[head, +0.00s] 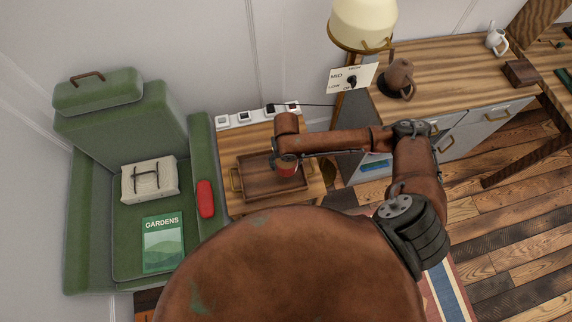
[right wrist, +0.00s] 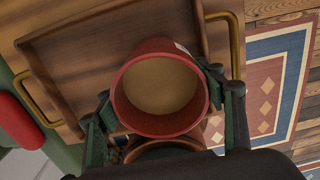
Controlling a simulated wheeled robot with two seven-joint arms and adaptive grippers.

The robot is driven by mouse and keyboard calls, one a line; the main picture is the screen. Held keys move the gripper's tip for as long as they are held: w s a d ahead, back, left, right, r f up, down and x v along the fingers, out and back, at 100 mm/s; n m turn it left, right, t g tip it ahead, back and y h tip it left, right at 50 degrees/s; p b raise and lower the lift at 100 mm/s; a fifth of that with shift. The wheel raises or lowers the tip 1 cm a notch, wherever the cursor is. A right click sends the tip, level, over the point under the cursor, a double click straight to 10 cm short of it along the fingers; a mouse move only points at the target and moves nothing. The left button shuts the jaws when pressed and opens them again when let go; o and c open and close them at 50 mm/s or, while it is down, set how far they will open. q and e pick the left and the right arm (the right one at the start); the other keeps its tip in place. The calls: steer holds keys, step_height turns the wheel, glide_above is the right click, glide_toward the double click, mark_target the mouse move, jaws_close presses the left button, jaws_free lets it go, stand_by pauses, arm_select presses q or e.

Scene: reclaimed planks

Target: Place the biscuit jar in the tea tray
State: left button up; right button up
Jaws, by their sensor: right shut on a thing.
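The biscuit jar (right wrist: 128,118) is a red round pot with a pale tan round face toward the camera in the right wrist view. My right gripper (right wrist: 165,108) is shut on it, with one dark green finger on each side. The jar also shows small and red in the head view (head: 287,171), partly hidden under my right gripper (head: 285,160). The tea tray (head: 253,178) is brown wood with brass handles and lies on a small wooden table. The jar is over the tray's right part; I cannot tell whether it touches the tray floor. My left gripper is out of view.
A green armchair (head: 82,200) stands left, with a red cushion-like item (head: 205,198) on its armrest. A white power strip (head: 240,118) lies behind the tray. A lamp (head: 362,24) and a cabinet with a brown jug (head: 399,76) stand right. The tray's left part is clear.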

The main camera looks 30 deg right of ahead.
mark_target(286, 167)
steer(key=shift+f, duration=1)
steer(key=shift+f, duration=0.15)
steer(key=o, duration=1.6)
steer(key=shift+s, duration=0.1)
step_height(286, 167, up, 12)
steer(key=p, duration=0.2)
steer(key=shift+p, duration=0.3)
